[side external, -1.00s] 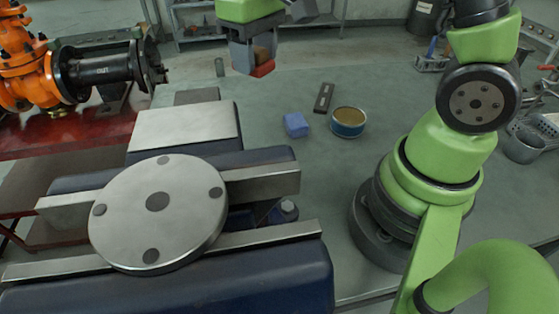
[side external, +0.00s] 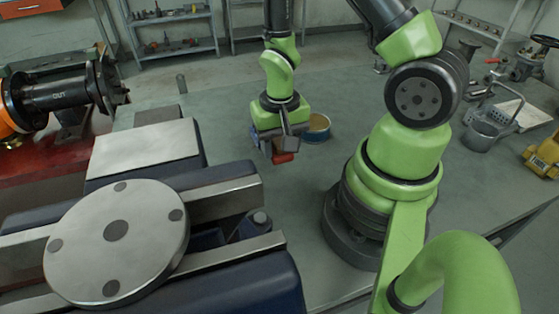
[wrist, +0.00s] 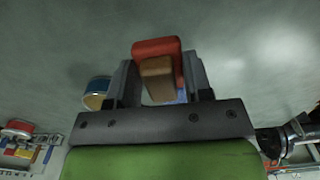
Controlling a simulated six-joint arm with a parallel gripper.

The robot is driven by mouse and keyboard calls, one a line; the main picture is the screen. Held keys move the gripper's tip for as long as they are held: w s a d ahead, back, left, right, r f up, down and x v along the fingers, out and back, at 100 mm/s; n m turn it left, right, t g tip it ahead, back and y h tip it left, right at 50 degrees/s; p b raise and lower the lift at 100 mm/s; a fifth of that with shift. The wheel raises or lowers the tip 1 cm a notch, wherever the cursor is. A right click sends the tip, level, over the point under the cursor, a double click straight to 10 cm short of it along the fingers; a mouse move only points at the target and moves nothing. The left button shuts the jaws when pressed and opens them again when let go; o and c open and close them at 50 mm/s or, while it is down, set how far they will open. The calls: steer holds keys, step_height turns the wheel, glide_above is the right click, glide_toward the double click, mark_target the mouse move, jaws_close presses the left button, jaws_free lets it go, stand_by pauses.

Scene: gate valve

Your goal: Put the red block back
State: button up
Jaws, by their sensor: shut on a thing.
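The red block (side external: 283,158) hangs at the bottom of my gripper (side external: 280,148), low over the grey-green bench in the side view. In the wrist view, my gripper (wrist: 160,82) is shut with a brown part (wrist: 157,76) between its fingers. The red block (wrist: 156,47) shows just beyond the brown part and appears joined to it. Whether the block touches the bench cannot be told.
A blue and yellow tin (side external: 317,127) stands close behind my gripper; it also shows in the wrist view (wrist: 97,92). A blue block (wrist: 182,96) peeks out beyond the fingers. The vise with a round metal flange (side external: 115,235) fills the left.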

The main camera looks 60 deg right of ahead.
mark_target(280, 172)
steer(key=shift+f, duration=2.3)
steer(key=shift+f, duration=0.1)
steer(key=o, duration=1)
step_height(280, 172, up, 13)
steer(key=shift+f, duration=0.2)
steer(key=s+a+r+n+t, duration=0.1)
steer(key=s+a+r+t, duration=0.1)
steer(key=r, duration=0.4)
steer(key=s+a+r+n+t+y, duration=0.1)
steer(key=s+a+r+n+t, duration=0.1)
steer(key=r, duration=0.4)
steer(key=s+a+r+n+t+y, duration=0.1)
steer(key=s+a+r+n+t, duration=0.1)
steer(key=r, duration=0.4)
steer(key=shift+s+a+t, duration=0.15)
steer(key=shift+a+t, duration=0.45)
steer(key=shift+a, duration=0.35)
